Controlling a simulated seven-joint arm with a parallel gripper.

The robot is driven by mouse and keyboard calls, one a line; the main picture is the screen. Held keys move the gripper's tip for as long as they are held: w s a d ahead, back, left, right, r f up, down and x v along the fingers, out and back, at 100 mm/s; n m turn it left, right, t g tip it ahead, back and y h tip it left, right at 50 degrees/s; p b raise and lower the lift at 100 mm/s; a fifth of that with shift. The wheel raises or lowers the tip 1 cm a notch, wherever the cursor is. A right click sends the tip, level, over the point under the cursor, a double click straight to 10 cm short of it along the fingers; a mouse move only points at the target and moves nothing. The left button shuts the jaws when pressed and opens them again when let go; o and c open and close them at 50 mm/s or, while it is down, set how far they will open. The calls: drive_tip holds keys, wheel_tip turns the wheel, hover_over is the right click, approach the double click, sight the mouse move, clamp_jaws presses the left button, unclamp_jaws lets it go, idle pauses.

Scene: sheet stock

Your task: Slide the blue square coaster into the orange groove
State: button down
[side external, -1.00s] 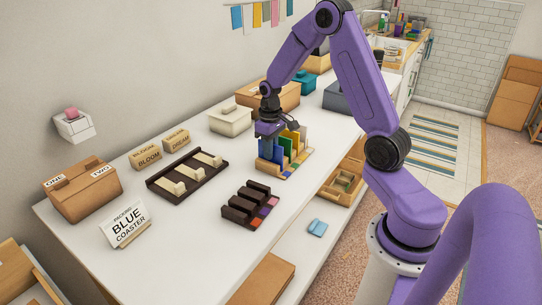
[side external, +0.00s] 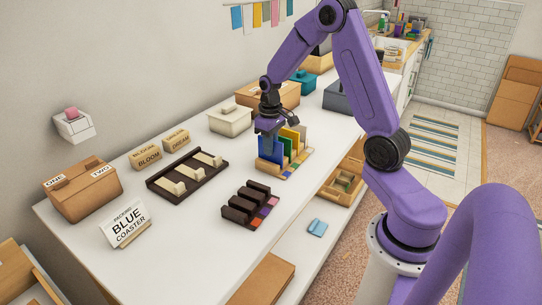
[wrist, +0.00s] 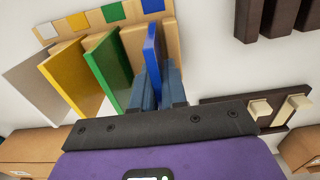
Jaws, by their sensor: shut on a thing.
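My gripper (side external: 270,126) is shut on the blue square coaster (side external: 268,148), above the left end of a wooden rack (side external: 289,174). In the wrist view the coaster (wrist: 152,52) stands edge-on between my gripper's fingers (wrist: 157,75). Whether its lower edge is clear of the rack cannot be told. The dark grooved block (side external: 236,210) lies nearer the front edge of the table. Its end carries coloured squares; the orange square (side external: 256,223) marks the groove at the near left end. That groove looks empty.
Green (wrist: 107,68), yellow (wrist: 75,75) and grey (wrist: 38,88) sheets stand in the rack beside the blue one. A dark tray with cream blocks (side external: 187,174) lies to the left. Bare white table lies between rack and block.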

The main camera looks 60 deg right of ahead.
drive_tip(key=shift+r, duration=3.65)
drive_tip(key=shift+a, duration=0.1)
drive_tip(key=s+a+r, duration=0.1)
drive_tip(key=s+a, duration=0.1)
drive_tip(key=a, duration=0.9)
drive_tip(key=s+a+r, duration=0.1)
drive_tip(key=s+a, duration=0.1)
drive_tip(key=a, duration=0.9)
drive_tip(key=shift+s+r+n, duration=0.2)
drive_tip(key=shift+r+n, duration=0.2)
drive_tip(key=shift+f, duration=4.7)
drive_tip(key=shift+f, duration=1)
